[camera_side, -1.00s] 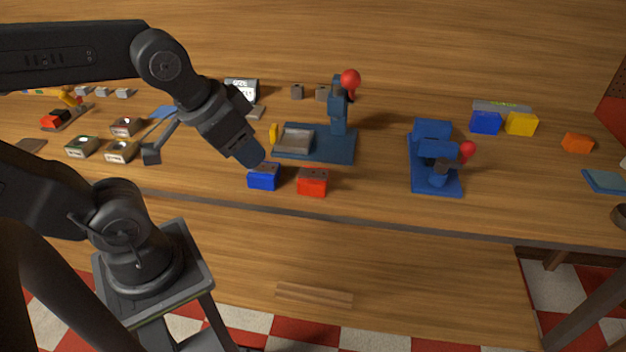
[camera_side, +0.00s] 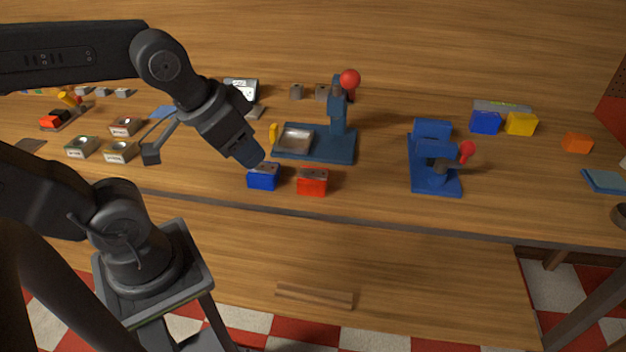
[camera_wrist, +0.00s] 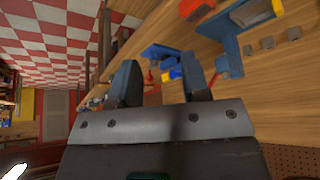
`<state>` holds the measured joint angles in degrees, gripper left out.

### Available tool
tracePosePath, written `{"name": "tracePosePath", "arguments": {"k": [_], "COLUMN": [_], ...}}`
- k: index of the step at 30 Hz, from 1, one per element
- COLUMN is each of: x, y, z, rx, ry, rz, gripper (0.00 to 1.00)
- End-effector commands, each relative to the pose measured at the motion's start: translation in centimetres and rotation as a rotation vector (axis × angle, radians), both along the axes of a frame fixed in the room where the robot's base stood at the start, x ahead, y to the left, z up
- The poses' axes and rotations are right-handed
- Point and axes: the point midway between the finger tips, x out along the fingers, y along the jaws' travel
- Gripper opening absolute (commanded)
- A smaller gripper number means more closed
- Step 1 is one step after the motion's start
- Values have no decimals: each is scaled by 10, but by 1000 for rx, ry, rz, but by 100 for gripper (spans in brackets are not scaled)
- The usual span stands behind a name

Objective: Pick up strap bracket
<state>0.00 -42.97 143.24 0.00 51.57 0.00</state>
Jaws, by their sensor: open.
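My gripper (camera_side: 247,158) is above the front of the bench, just above and left of a blue block with a grey top (camera_side: 263,177). In the wrist view its two fingers (camera_wrist: 161,84) stand apart with nothing between them. I cannot tell for certain which part is the strap bracket. A grey metal piece (camera_side: 296,140) lies on the base of a blue press (camera_side: 340,140) with a red knob, right of my gripper. Part of this press also shows at upper right in the wrist view (camera_wrist: 230,48).
A red block (camera_side: 312,183) stands beside the blue one. A second blue press (camera_side: 433,165) is further right, with blue (camera_side: 486,122) and yellow (camera_side: 521,124) blocks behind it. Small grey boxes (camera_side: 120,151) and a lamp-like grey arm (camera_side: 151,153) are left. Bare wood lies between the presses.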

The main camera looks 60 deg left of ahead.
Motion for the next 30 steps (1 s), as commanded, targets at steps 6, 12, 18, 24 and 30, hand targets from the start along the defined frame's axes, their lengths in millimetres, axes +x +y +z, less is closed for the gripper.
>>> {"name": "tracePosePath", "arguments": {"k": [6, 12, 18, 24, 30], "x": [0, 0, 0, 0, 0], "y": [0, 0, 0, 0, 0], "z": [0, 0, 0, 0, 0], "rx": [0, 0, 0, 0, 0], "ry": [0, 0, 0, 0, 0], "rz": [0, 0, 0, 0, 0], "gripper": [43, 49, 68, 88, 100]}}
